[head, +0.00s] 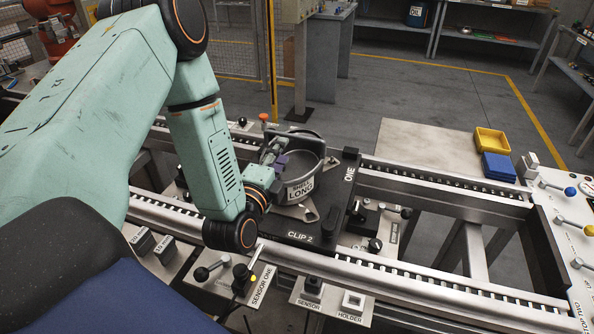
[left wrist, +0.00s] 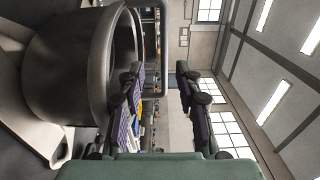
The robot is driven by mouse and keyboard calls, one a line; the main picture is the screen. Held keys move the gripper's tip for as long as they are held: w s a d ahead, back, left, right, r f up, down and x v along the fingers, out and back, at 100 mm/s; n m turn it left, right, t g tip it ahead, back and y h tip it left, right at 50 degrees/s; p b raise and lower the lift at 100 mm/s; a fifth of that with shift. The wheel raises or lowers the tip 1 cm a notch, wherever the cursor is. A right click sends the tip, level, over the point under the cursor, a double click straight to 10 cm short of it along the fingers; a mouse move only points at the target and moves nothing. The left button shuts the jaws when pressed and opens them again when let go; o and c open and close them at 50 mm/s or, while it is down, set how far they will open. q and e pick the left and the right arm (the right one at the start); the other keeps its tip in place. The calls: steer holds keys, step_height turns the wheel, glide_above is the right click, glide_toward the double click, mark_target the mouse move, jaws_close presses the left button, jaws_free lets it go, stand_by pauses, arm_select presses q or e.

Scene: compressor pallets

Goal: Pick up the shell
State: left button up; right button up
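The shell (head: 304,180) is a grey metal cup with an open top and a label ending in LONG. It stands upright on a black pallet (head: 335,213) marked ONE and CLIP 2. My left gripper (head: 273,157) is at the shell's left side, near its rim. In the left wrist view the shell (left wrist: 70,75) fills the left side, with a loop-shaped handle at its rim. My left gripper (left wrist: 157,100) is open there, its fingers well apart. One finger overlaps the rim in the picture; I cannot tell whether it touches. My right gripper is out of view.
The pallet sits on a roller conveyor with metal rails (head: 440,184). A sensor holder (head: 352,302) and levers line the near side. Yellow (head: 492,141) and blue (head: 498,166) bins stand on a plate at the right. The conveyor right of the pallet is clear.

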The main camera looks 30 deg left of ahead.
mark_target(294, 135)
arm_select(q)
steer(key=shift+w+a+f, duration=0.1)
steer(key=shift+w+a, duration=0.2)
steer(key=shift+w, duration=0.05)
steer(key=x, duration=0.4)
steer(key=d+x, duration=0.1)
steer(key=x, duration=0.1)
steer(key=shift+w+a+r+b, duration=0.15)
steer(key=shift+w+r+b, duration=0.15)
steer(key=shift+w, duration=0.2)
steer(key=shift+s+r, duration=0.1)
steer(key=shift+r, duration=0.05)
steer(key=shift+d, duration=0.25)
steer(key=shift+c, duration=0.6)
steer(key=shift+a, duration=0.2)
steer(key=c, duration=0.6)
steer(key=shift+d, duration=0.1)
jaws_close()
